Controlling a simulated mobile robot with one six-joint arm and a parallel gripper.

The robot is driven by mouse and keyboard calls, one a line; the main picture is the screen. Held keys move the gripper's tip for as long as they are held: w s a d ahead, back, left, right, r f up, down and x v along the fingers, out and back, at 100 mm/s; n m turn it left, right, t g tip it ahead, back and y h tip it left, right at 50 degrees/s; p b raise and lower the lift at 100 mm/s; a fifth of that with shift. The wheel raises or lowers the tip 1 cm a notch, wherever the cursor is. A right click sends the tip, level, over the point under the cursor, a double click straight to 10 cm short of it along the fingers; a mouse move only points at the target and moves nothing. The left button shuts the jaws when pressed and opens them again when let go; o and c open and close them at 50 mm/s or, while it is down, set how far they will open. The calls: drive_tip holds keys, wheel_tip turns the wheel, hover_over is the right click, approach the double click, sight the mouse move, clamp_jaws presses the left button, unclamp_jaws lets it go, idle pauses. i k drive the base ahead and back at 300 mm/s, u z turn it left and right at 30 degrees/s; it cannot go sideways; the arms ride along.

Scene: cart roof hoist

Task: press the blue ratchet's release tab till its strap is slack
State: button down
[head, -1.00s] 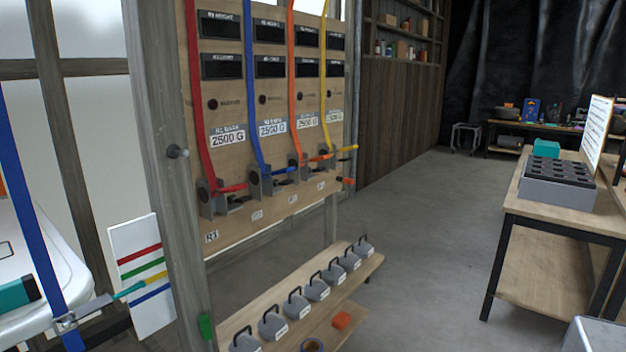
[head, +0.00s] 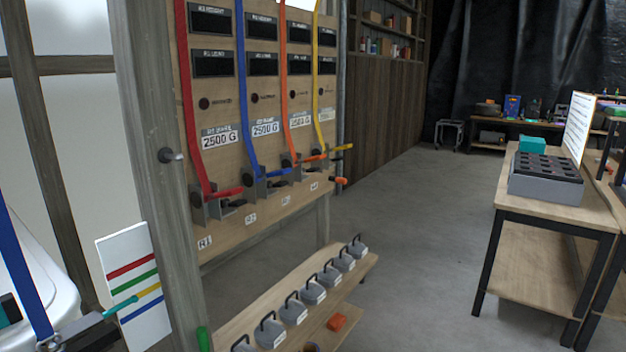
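The blue ratchet (head: 254,186) is a grey bracket with a blue handle (head: 276,173), second from the left on the upright wooden board (head: 225,248), above a label that appears to read R2. Its blue strap (head: 243,100) rises from it up the board in a nearly straight line. Its release tab is too small to pick out. Another blue strap (head: 22,272) runs down at the far left to a grey fitting (head: 88,336) with a teal end, partly cut off by the frame. My gripper is not in view.
Red (head: 186,100), orange (head: 283,90) and yellow (head: 315,90) straps run to neighbouring ratchets. A shelf of grey handled weights (head: 312,292) stands below the board. A wooden post (head: 160,230) stands left of it. A table (head: 555,208) stands right; the floor (head: 420,250) between is clear.

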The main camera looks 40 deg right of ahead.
sight(280, 184)
drive_tip(key=u, duration=0.5)
drive_tip(key=k, duration=0.15)
drive_tip(key=z, duration=1.7)
drive_tip(key=k, duration=0.9)
drive_tip(key=u, duration=0.2)
drive_tip(key=i, duration=0.9)
drive_tip(key=z, duration=0.15)
